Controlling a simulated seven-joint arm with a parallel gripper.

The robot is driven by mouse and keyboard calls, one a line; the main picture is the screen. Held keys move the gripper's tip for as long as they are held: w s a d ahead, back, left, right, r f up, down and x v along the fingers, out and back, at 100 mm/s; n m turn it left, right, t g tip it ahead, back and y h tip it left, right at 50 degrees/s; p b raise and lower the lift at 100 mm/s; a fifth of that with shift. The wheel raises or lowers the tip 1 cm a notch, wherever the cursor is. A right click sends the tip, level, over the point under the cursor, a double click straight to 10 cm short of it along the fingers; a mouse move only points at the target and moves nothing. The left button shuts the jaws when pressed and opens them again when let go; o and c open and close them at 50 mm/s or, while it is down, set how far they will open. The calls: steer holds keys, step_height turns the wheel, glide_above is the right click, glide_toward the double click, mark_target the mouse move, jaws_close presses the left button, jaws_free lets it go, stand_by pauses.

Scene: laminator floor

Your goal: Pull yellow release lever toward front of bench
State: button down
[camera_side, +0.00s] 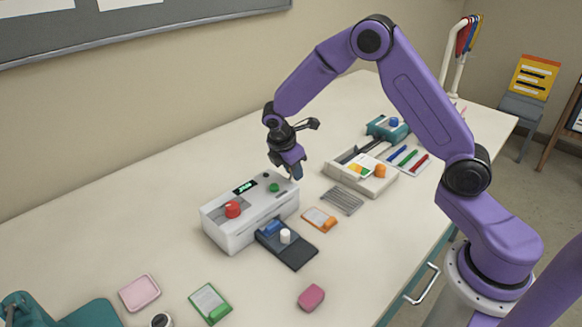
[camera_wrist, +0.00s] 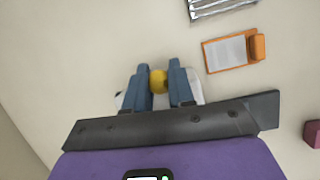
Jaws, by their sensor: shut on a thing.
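The white laminator (camera_side: 240,235) stands on the bench, with a red knob (camera_side: 232,209), a green button (camera_side: 274,187) and a lit green display. My gripper (camera_side: 294,174) is at the laminator's far right end. In the wrist view the round yellow knob of the release lever (camera_wrist: 158,84) sits between the two blue-grey fingers of my gripper (camera_wrist: 159,80), which are shut on it. White parts of the laminator show on both sides of the fingers. In the side view my gripper hides the lever.
A dark tray (camera_side: 296,252) with a blue and a white piece adjoins the laminator's front. An orange clipboard (camera_wrist: 228,53) and a metal rack (camera_side: 343,200) lie nearby. A pink block (camera_side: 311,297) is near the front edge. A beige organizer (camera_side: 346,177) stands farther back.

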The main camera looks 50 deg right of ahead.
stand_by(0.3)
steer(key=c, duration=1)
jaws_free()
steer(key=shift+r, duration=0.1)
steer(key=v, duration=1.7)
steer(key=shift+s+r, duration=0.1)
steer(key=shift+s, duration=0.15)
steer(key=s+a+m+y, duration=0.2)
steer(key=s+a+y, duration=0.15)
steer(key=s, duration=1.35)
steer(key=shift+m+y, duration=0.55)
steer(key=shift+m, duration=0.35)
steer(key=s+d+f, duration=0.1)
steer(key=s, duration=0.4)
steer(key=s+d+f, duration=0.1)
steer(key=s+f, duration=0.1)
steer(key=s, duration=0.3)
steer(key=s+d+f, duration=0.1)
steer(key=s+d, duration=0.1)
steer(key=s, duration=0.4)
steer(key=shift+f, duration=0.25)
